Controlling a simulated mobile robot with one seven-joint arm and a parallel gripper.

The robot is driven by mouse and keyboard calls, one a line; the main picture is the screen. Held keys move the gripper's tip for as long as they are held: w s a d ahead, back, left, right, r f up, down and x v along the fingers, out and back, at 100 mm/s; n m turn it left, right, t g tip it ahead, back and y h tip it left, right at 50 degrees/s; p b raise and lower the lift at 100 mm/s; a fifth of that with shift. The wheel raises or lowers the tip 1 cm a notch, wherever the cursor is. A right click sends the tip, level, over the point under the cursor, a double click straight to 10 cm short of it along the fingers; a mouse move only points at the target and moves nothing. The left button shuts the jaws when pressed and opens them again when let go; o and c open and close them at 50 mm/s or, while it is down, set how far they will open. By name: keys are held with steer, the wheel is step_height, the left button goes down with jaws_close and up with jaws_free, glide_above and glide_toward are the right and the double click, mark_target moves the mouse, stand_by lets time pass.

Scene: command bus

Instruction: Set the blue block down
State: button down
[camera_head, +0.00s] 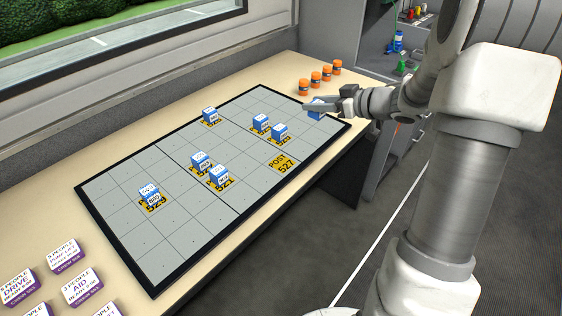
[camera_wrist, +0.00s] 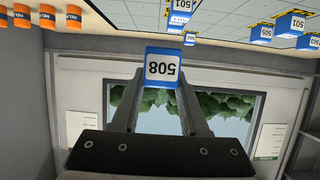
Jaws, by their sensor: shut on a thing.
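My gripper (camera_head: 326,107) is shut on a blue block with a white label reading 508, which it holds at the right edge of the gridded board. The held blue block (camera_wrist: 162,67) shows between both fingers in the wrist view, its label upside down. In the head view the held block (camera_head: 316,106) is partly hidden by a finger. The grey gridded board (camera_head: 110,205) lies on the table. Several other blue-and-white blocks stand on it on yellow cards, one of them at the far side (camera_head: 210,116). A yellow card reading POST 527 (camera_head: 283,162) lies bare, without a block.
Several orange cylinders (camera_head: 315,79) stand in a row behind the board. A window is along the left wall. Shelves with small items stand at the back right.

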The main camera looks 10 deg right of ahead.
steer(key=b, duration=0.5)
glide_above(282, 163)
step_height(282, 163, down, 7)
steer(key=shift+r, duration=0.1)
steer(key=shift+f+b, duration=1.2)
steer(key=shift+f, duration=0.7)
steer(key=shift+f, duration=0.15)
steer(key=shift+c, duration=2.1)
jaws_free()
steer(key=shift+r, duration=0.2)
steer(key=p+v, duration=0.5)
steer(key=v, duration=0.7)
